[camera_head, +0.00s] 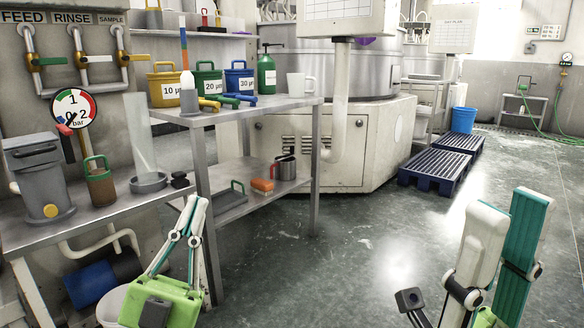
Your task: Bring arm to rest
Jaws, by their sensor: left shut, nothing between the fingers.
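My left gripper (191,207) is at the lower left, in front of the steel shelf table. Its white fingers point up from a green body and are closed together with nothing between them. My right gripper (510,200) is at the lower right, close to the camera, over open floor. Its white and teal fingers point up and stand apart, with nothing seen between them. Its lower part is cut off by the picture edge.
A steel table (300,101) holds yellow, green and blue pots, bottles and a white mug (301,84). A side bench (113,206) on the left carries a grey device and a dish. Blue pallets (435,168) lie behind. The middle floor is clear.

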